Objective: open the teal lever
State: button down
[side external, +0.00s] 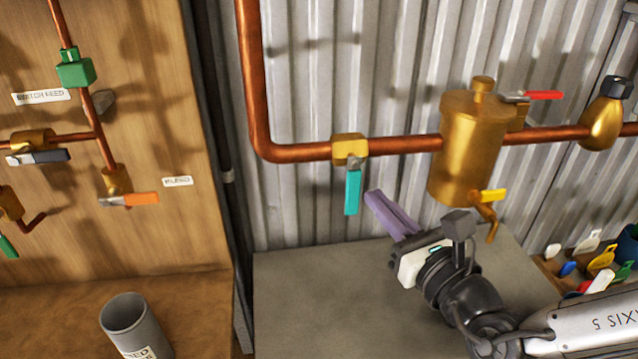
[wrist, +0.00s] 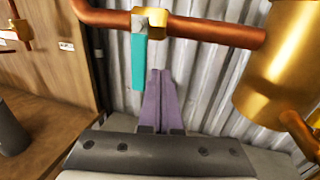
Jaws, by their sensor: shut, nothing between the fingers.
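The teal lever (side external: 353,192) hangs straight down from a brass valve (side external: 349,149) on the horizontal copper pipe. In the wrist view the teal lever (wrist: 138,62) hangs below the brass valve (wrist: 152,22), left of my fingertips. My gripper (side external: 372,197) has purple fingers that are shut together with nothing between them. In the side view the fingertips are just right of the lever's lower end. In the wrist view the shut fingers (wrist: 159,75) point toward the wall, below the valve. They appear apart from the lever, though the depth gap is hard to tell.
A brass vessel (side external: 467,150) with a red lever (side external: 543,95) and a yellow lever (side external: 492,195) stands to the right. A corrugated metal wall (side external: 300,100) is behind. A wooden panel (side external: 150,60) with other valves is left. The grey bench top (side external: 310,290) is clear.

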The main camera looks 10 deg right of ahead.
jog(key=a, duration=0.2)
jog(key=shift+a+f, duration=0.3)
jog(key=shift+f, duration=0.05)
jog(key=a+r, duration=0.3)
jog(key=a, duration=0.3)
jog(key=shift+r, duration=0.35)
jog(key=shift+d, duration=0.1)
